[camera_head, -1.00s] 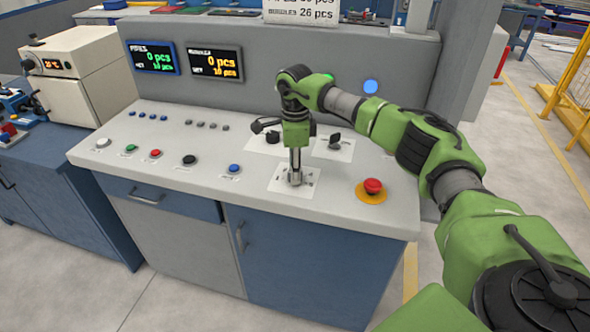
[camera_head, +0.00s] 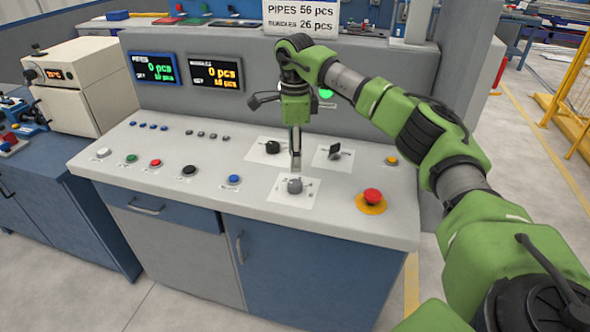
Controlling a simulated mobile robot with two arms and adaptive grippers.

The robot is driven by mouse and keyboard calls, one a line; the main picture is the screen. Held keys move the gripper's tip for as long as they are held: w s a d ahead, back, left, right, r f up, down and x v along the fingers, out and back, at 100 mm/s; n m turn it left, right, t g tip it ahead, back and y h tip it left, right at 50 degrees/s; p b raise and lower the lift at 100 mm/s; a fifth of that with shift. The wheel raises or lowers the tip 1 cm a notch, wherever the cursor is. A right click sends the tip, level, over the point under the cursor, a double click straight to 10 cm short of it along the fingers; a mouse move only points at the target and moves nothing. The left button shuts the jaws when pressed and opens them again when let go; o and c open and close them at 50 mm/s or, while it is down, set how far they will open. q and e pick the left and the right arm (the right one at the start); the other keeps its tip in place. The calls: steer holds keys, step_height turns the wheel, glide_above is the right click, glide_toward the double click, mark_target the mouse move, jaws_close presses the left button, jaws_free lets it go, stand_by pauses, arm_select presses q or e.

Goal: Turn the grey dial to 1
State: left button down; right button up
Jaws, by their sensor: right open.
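The grey dial (camera_head: 295,186) sits on a white label plate (camera_head: 284,197) near the front of the sloped control panel. My right gripper (camera_head: 296,168) points down just above and behind the grey dial. It is open and appears empty, with a small gap between its tips and the dial. The dial's full shape shows, but its pointer and the marks on the plate are too small to read. My left gripper is not in view.
Two black dials (camera_head: 272,147) and (camera_head: 335,152) stand behind on white plates. A red emergency button (camera_head: 372,196) is at the right, and a yellow button (camera_head: 391,160) behind it. Several coloured push buttons, including a blue one (camera_head: 234,180), line the panel's left.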

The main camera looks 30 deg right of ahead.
steer(key=shift+r, duration=1.5)
